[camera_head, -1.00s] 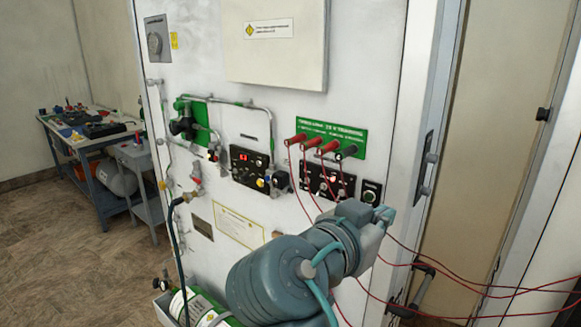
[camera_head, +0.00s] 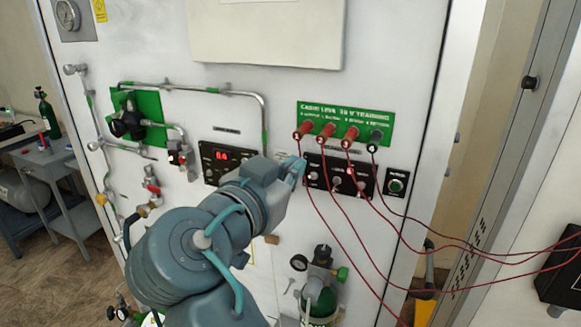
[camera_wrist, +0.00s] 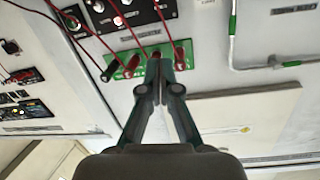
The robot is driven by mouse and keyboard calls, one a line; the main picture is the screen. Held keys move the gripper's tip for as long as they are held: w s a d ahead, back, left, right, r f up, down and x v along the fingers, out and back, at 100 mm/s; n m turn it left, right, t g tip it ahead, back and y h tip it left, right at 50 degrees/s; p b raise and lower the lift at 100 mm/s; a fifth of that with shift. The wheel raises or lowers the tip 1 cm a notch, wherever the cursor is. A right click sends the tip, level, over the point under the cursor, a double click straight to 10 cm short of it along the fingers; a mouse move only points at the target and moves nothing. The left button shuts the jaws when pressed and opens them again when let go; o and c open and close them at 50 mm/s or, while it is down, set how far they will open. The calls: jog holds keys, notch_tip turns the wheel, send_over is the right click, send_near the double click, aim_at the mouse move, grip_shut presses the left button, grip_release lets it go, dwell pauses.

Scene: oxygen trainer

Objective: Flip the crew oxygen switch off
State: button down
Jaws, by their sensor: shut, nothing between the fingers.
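A black switch panel (camera_head: 318,165) with several small knobs or toggles is on the white wall, below a green label plate (camera_head: 345,112). I cannot read which is the crew oxygen switch. Another black panel (camera_head: 210,152) with a red display is to its left, partly hidden by my arm. My gripper (camera_head: 297,166) is shut and empty, its tip in front of the switch panel's left edge; contact cannot be told. In the wrist view the shut fingers (camera_wrist: 158,62) overlap the green plate (camera_wrist: 120,71), with a black panel (camera_wrist: 136,14) at the top.
Red plugs (camera_head: 327,130) on the green plate trail red wires (camera_head: 335,210) across the switch panel and off to the right. A round green button (camera_head: 396,185) sits right of it. Pipes (camera_head: 195,84) and a green-marked valve (camera_head: 130,118) are on the left.

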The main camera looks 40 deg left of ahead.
aim_at(323, 146)
jog(key=shift+d, duration=0.15)
jog(key=shift+w, duration=0.15)
jog(key=x, duration=1)
jog(key=f, duration=0.1)
jog(key=s+f, duration=0.1)
jog(key=shift+s+f+b, duration=0.25)
jog(key=shift+s+b, duration=0.05)
jog(key=shift+s+a+f, duration=0.15)
jog(key=shift+a+f, duration=0.05)
jog(key=shift+f, duration=0.3)
jog(key=shift+s, duration=0.1)
jog(key=shift+f+b, duration=0.25)
jog(key=shift+b, duration=0.65)
jog(key=shift+r+t, duration=0.1)
jog(key=shift+t, duration=0.2)
